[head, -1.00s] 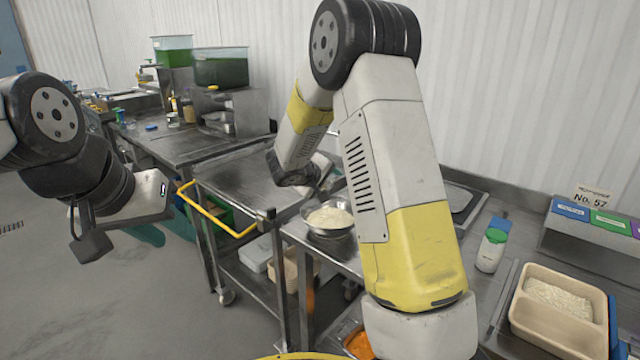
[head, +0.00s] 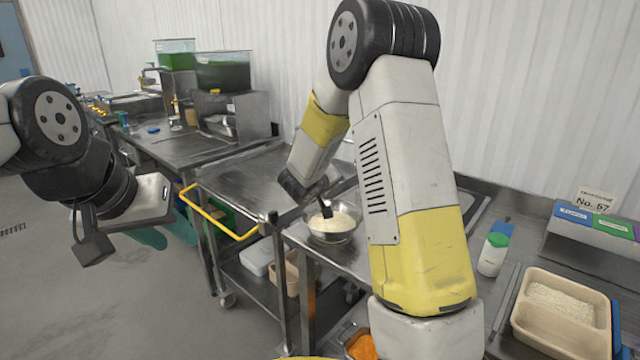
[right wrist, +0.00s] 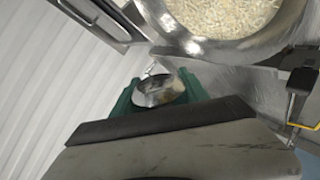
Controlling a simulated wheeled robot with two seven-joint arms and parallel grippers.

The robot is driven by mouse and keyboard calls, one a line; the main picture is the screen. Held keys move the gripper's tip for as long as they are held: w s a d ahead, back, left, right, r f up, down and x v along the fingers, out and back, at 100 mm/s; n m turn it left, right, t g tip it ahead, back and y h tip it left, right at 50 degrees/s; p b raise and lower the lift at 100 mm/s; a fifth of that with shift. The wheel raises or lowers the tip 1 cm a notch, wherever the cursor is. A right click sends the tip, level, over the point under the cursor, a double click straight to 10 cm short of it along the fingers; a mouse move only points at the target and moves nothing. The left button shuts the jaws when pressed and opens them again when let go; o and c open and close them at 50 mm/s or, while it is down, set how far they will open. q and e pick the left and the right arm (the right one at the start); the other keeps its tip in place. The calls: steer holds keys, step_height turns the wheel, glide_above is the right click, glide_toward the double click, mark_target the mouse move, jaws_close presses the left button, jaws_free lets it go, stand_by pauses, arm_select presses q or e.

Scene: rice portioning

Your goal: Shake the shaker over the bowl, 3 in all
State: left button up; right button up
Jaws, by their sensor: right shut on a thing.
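A round metal bowl (head: 331,238) of rice stands on the steel counter in the head view. Its rim fills the upper right of the right wrist view (right wrist: 277,45). My right gripper (right wrist: 158,90) is shut on a round, shiny metal-topped thing, seemingly the shaker (right wrist: 160,88), between its green fingers. In the head view a dark part of the gripper or held thing (head: 326,209) shows just over the rice; I cannot tell which. My left gripper (head: 166,233) is open and empty at the left, above the floor, its teal fingers apart.
A white bottle with a green lid (head: 493,254) stands on the right counter beside a tan rice tub (head: 555,337). A tray of orange food (head: 358,340) is at the bottom. A cart with a yellow handle (head: 222,222) stands left of the bowl.

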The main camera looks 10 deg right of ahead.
step_height(320, 180, down, 2)
steer(key=shift+f, duration=0.1)
steer(key=shift+r, duration=1.45)
steer(key=shift+f, duration=1.45)
steer(key=shift+r, duration=1.45)
